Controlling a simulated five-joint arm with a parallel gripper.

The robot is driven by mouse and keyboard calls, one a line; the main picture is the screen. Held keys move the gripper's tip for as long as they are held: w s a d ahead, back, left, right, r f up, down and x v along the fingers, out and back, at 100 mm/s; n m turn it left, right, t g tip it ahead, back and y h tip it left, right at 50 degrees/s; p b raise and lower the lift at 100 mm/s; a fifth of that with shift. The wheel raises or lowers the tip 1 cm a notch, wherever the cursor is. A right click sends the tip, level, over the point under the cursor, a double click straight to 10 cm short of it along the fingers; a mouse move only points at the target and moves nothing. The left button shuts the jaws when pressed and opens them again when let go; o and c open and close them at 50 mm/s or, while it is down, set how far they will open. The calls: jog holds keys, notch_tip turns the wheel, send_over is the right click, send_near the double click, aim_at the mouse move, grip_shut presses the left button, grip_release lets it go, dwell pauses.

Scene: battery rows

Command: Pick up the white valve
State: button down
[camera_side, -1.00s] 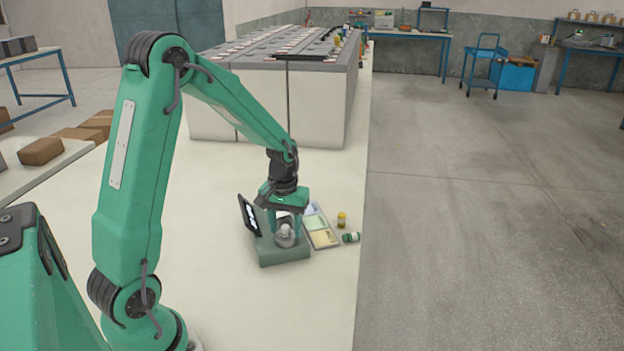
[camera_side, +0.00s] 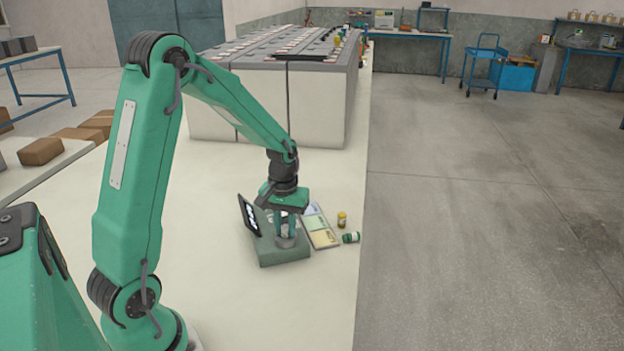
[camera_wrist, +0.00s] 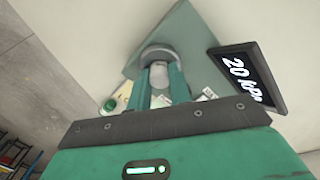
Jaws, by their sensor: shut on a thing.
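The white valve (camera_wrist: 158,74) stands at the middle of a grey round fitting on a green-grey base block (camera_side: 283,257). My gripper (camera_side: 286,233) points straight down over the block. In the wrist view, my gripper's two fingers (camera_wrist: 160,72) are shut on the valve, one on each side. In the side view the fingers mostly hide the valve, and its lower end meets the round fitting. I cannot tell whether the valve is clear of the fitting.
A dark display (camera_wrist: 247,77) reading "20 kPa" stands beside the block; its tilted panel shows in the side view (camera_side: 249,215). A yellow-capped jar (camera_side: 342,219), a green-and-white bottle (camera_side: 351,237) and coloured cards (camera_side: 320,230) lie right of it. Battery rows (camera_side: 270,105) stand behind.

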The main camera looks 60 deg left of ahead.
aim_at(287, 228)
jog(key=shift+r, duration=0.75)
jog(key=r, duration=0.1)
jog(key=d+r, duration=0.1)
jog(key=r, duration=0.1)
jog(key=shift+r, duration=0.1)
jog(key=s+d+r, duration=0.2)
jog(key=d+r, duration=0.4)
jog(key=d, duration=0.4)
jog(key=shift+d+r, duration=0.15)
jog(key=shift+d, duration=0.1)
jog(key=shift+r, duration=0.3)
jog(key=shift+r, duration=0.7)
jog(key=shift+r, duration=0.35)
jog(key=shift+r, duration=0.35)
jog(key=shift+r, duration=0.55)
